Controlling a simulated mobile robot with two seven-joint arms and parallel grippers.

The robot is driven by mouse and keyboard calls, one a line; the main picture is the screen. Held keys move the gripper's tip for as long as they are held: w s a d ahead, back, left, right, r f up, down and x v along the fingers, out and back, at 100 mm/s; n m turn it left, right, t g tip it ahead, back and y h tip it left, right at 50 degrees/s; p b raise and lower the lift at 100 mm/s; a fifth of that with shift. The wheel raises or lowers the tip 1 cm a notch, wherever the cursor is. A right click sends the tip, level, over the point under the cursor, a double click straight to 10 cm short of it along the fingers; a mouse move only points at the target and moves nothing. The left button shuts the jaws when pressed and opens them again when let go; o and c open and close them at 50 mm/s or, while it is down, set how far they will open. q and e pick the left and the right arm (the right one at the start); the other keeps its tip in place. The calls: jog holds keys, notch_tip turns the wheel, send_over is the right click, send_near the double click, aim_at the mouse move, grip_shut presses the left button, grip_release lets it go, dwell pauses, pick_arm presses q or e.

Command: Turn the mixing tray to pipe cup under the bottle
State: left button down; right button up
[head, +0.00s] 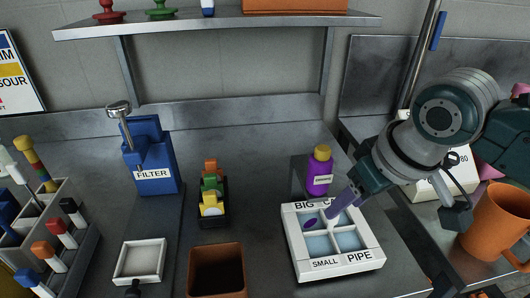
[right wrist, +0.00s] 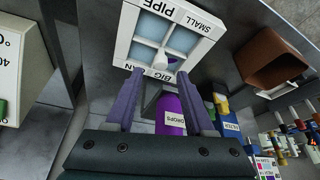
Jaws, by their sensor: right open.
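The mixing tray (head: 374,258) is a white square with four pale blue cups. Its back edge reads BIG and CAN; its front edge reads SMALL and PIPE, with PIPE at the front right. The purple bottle (head: 319,173) with a yellow cap stands upright behind the tray's back edge, on the BIG and CAN side. My right gripper (head: 329,214) is open over the tray. My left gripper is not in view.
A brown square container (head: 216,262) and a white square dish (head: 140,261) sit left of the tray. A blue FILTER holder (head: 150,160) and a small rack of coloured pieces (head: 211,192) stand behind. An orange mug (head: 497,222) is at the right.

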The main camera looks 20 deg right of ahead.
aim_at(330, 227)
jog(key=b+x, duration=0.1)
jog(key=x, duration=0.5)
jog(key=shift+f+b, duration=0.2)
jog(key=shift+b, duration=0.15)
jog(key=shift+c, duration=0.2)
grip_shut()
jog(key=shift+w+a, duration=0.1)
dwell(0.8)
